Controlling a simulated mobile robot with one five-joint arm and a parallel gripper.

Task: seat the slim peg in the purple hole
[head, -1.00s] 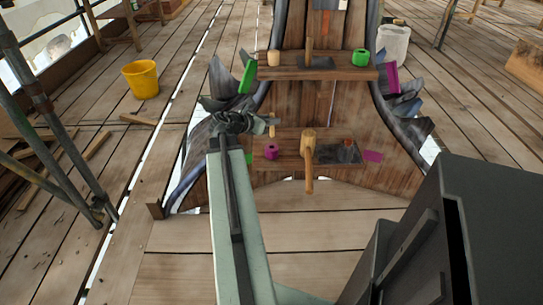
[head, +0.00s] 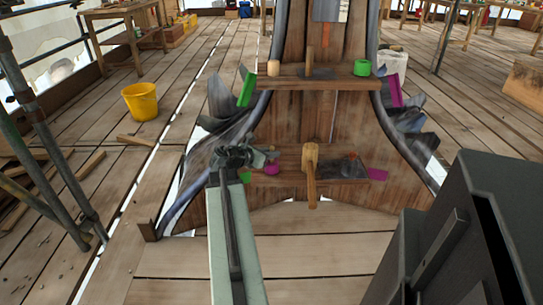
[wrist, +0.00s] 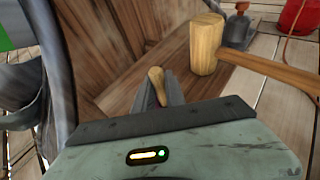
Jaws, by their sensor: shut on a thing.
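My gripper (wrist: 157,98) is shut on the slim peg (wrist: 156,78), a light wooden piece whose rounded end shows between the fingers in the wrist view. In the head view my gripper (head: 258,157) is at the left end of the lower shelf (head: 290,160), close to the purple holed block (head: 271,169). The block sits on that shelf, just below the fingers and partly covered. Its hole is hidden, and I cannot tell whether the peg touches it. The purple block does not show in the wrist view.
A wooden mallet (head: 311,165) lies right of the block, its handle jutting over the shelf front; its head (wrist: 206,44) is near my fingers. A yellow bucket (head: 141,102) stands left.

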